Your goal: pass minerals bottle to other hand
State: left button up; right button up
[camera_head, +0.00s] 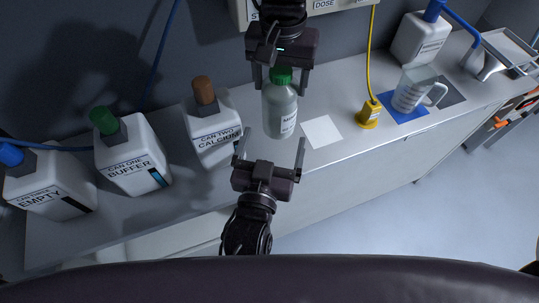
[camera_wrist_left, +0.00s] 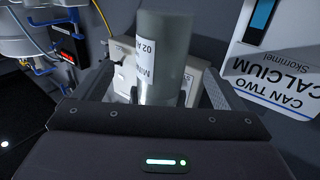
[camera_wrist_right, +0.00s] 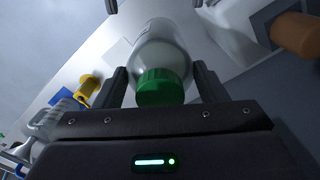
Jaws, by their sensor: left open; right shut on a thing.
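The minerals bottle (camera_head: 281,112) is translucent grey-white with a green cap and a white label. It is held upright or nearly so above the bench, beside the Can Two Calcium can (camera_head: 213,128). My right gripper (camera_head: 281,83) is shut on the bottle near its green cap; in the right wrist view the cap (camera_wrist_right: 160,86) sits between its fingers. My left gripper (camera_head: 270,146) is open, with its fingers pointing at the lower part of the bottle. In the left wrist view the bottle (camera_wrist_left: 163,60) stands ahead between the spread fingers, its label partly visible.
Can One Buffer (camera_head: 133,160) and the Empty can (camera_head: 50,188) stand at left. A white square (camera_head: 321,131), a yellow probe (camera_head: 369,115) and a clear jug (camera_head: 411,92) on a blue mat lie to the right. A dosing box (camera_head: 335,5) is on the wall behind.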

aim_at(281, 112)
pick_arm(q)
jog(key=x, duration=0.8)
jog(key=shift+w, duration=0.15)
pick_arm(e)
jog(key=shift+w, duration=0.1)
pick_arm(q)
jog(key=c, duration=1.3)
jog(key=shift+r, duration=0.1)
jog(key=shift+c, duration=0.6)
pick_arm(e)
jog(key=o, duration=1.9)
